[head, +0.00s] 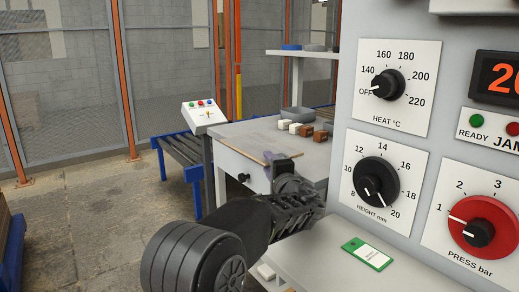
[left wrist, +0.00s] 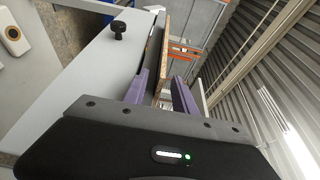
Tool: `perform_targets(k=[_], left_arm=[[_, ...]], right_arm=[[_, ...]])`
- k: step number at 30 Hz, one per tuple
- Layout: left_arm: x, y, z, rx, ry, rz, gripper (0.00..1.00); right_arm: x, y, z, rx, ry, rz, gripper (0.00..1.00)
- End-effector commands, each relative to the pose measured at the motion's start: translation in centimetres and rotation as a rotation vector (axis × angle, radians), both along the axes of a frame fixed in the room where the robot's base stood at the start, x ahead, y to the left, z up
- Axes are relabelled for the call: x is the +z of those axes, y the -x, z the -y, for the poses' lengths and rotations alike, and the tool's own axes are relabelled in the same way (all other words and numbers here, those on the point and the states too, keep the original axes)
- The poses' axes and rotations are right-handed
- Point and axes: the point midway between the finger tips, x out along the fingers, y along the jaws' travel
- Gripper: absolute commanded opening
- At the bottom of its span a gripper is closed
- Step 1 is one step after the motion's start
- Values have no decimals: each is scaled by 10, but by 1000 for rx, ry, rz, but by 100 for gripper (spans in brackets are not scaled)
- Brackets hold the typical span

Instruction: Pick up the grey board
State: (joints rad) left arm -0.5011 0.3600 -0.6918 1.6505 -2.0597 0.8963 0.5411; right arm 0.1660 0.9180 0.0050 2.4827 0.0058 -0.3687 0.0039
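A thin flat board lies on the grey table in the head view; its brown edge (head: 246,156) shows along the table's front, and its top is hard to tell from the table. In the left wrist view the brown board edge (left wrist: 163,58) runs between my two purple fingers. My left gripper (head: 284,168) is at the board's near right end in the head view, partly hiding it. In the left wrist view the left gripper (left wrist: 163,92) is open, its fingers on either side of the board, with a gap on the right side. My right gripper is not in view.
The table (head: 222,133) carries several small white and brown blocks (head: 303,129) and a grey tray (head: 297,114). A control panel (head: 410,150) with dials fills the right. A green-and-white card (head: 367,253) lies on the shelf below. A roller conveyor (head: 180,160) stands behind left.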

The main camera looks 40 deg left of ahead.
Motion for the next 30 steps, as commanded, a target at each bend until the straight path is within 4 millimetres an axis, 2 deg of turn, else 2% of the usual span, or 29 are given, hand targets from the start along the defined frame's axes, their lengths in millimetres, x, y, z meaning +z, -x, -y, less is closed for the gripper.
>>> perform_targets(k=[16, 28, 30], left_arm=[[0, 0, 0, 0, 0, 0, 33], [0, 0, 0, 0, 0, 0, 0], [0, 0, 0, 0, 0, 0, 0]], right_arm=[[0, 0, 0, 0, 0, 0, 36], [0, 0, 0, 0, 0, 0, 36], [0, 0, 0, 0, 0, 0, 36]])
